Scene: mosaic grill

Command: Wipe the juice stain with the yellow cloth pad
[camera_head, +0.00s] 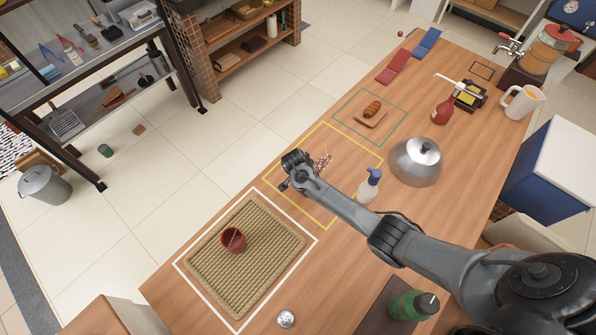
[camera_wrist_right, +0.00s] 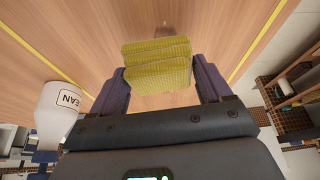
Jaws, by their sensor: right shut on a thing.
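My right gripper (camera_head: 290,182) is over the yellow-outlined area of the wooden table, and its arm comes in from the right. In the right wrist view, the gripper (camera_wrist_right: 157,85) is shut on the yellow cloth pad (camera_wrist_right: 157,62), a ribbed pad held between its two dark fingers. The pad is hidden by the gripper in the head view. The juice stain (camera_head: 323,160) shows as reddish speckles on the table just right of and beyond the gripper. I cannot tell whether the pad touches the table. My left gripper is not in view.
A spray bottle (camera_head: 368,187) stands close beside my right forearm, with a metal dome (camera_head: 416,163) behind it. A woven mat (camera_head: 270,225) with a red cup (camera_head: 233,239) lies nearer left. A board with bread (camera_head: 372,109) lies in the green outline.

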